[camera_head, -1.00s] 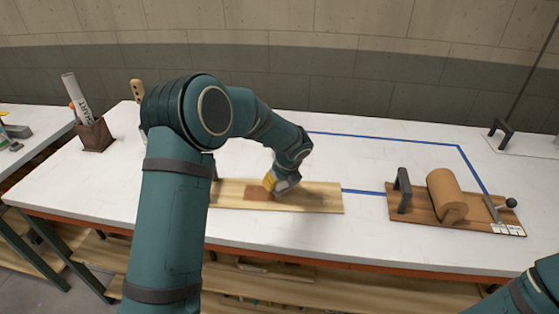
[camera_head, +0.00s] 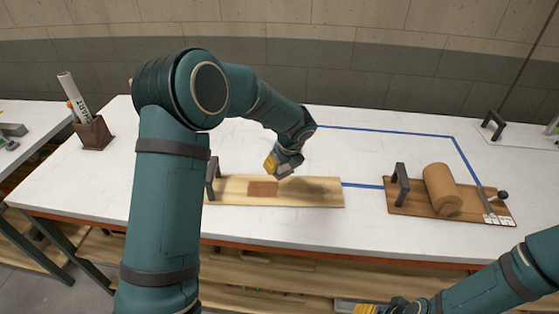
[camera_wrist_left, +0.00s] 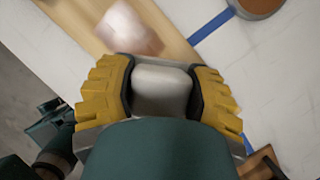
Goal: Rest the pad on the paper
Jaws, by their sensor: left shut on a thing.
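A wooden board (camera_head: 320,193) lies near the table's front edge with a reddish-brown square of paper (camera_head: 263,188) flat on it. In the left wrist view the paper (camera_wrist_left: 130,26) looks pale and blurred on the board. My left gripper (camera_head: 274,168) has yellow fingers and is shut on a pale grey block, the pad (camera_wrist_left: 162,90). It holds the pad above the board, beside the paper and apart from it. The fingers mostly hide the pad in the head view. My right gripper (camera_head: 357,309) is at the bottom edge, mostly cut off.
A dark handle (camera_head: 211,179) stands at the board's left end. To the right, another board (camera_head: 425,211) carries a brown roll (camera_head: 442,188) and a dark handle (camera_head: 401,184). Blue tape (camera_head: 395,134) marks the white table. A holder with a tube (camera_head: 92,133) stands back left.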

